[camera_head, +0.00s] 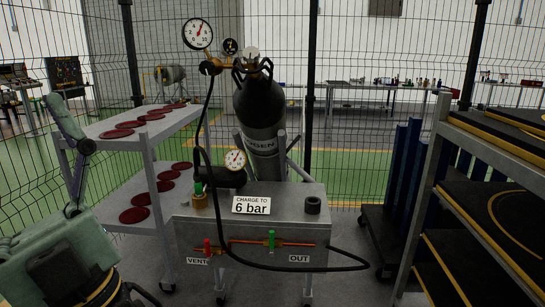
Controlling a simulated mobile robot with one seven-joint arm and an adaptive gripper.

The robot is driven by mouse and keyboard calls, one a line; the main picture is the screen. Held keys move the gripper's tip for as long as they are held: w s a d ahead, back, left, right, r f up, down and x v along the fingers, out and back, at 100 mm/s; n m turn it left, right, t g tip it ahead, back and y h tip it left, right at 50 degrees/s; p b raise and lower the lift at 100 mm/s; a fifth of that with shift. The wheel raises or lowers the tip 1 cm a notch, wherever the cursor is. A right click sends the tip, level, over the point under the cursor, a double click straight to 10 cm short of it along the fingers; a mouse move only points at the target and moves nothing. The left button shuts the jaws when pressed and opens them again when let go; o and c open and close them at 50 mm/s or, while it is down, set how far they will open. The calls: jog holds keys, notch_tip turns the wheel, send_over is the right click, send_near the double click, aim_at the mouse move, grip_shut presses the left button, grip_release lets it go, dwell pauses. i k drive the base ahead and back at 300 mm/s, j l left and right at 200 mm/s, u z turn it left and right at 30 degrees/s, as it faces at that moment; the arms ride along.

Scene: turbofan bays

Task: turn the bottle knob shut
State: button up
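A dark gas bottle (262,112), lettered "...OGEN" on its grey lower band, stands slightly tilted behind the grey charging cart (285,238). A pale round knob (250,53) sits at its top, above a black, several-armed part (253,71). A brass regulator joins it on the left, with a large white gauge (197,33) and a small dark gauge (230,46). The needle of the large gauge points up, slightly right. How far the knob is turned cannot be seen. My green arm shows at the lower left, well away from the bottle; I see no gripper fingers.
The cart carries a "charge to 6 bar" sign (252,205), another gauge (236,160), a red VENT lever (207,247) and a green OUT lever (271,240). A black hose loops across its front. Shelves with red discs (134,215) stand left; a dark-shelved rack (490,215) stands right.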

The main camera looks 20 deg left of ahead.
aim_at(250, 53)
jog(key=i+l, duration=0.15)
jog(key=i, duration=0.45)
jog(key=i+l+u, duration=0.1)
jog(key=i, duration=0.45)
jog(key=l, duration=0.1)
